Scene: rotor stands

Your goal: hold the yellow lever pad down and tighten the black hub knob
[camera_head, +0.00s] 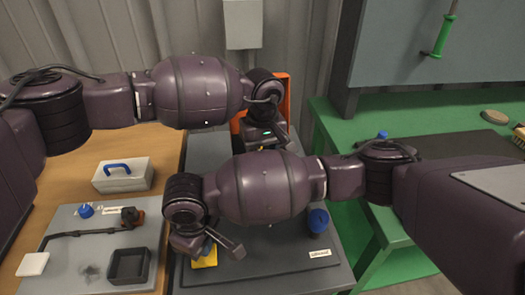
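A yellow pad (206,260) shows at the front left of the right-hand grey plate (285,270), partly covered by my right gripper. My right gripper (212,249) is low over the yellow pad, with its two fingers apart; I cannot tell whether it touches the pad. My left gripper (267,136) is farther back, in front of an orange upright part (284,98). Its fingers are too small and overlapped to read. I cannot pick out the black hub knob for certain; my arms hide the middle of the right-hand stand.
A second grey plate (70,225) on the wooden table carries a white pad (33,264), a blue knob (86,211) and an open black box (130,265). Another blue knob (318,219) is right of my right gripper.

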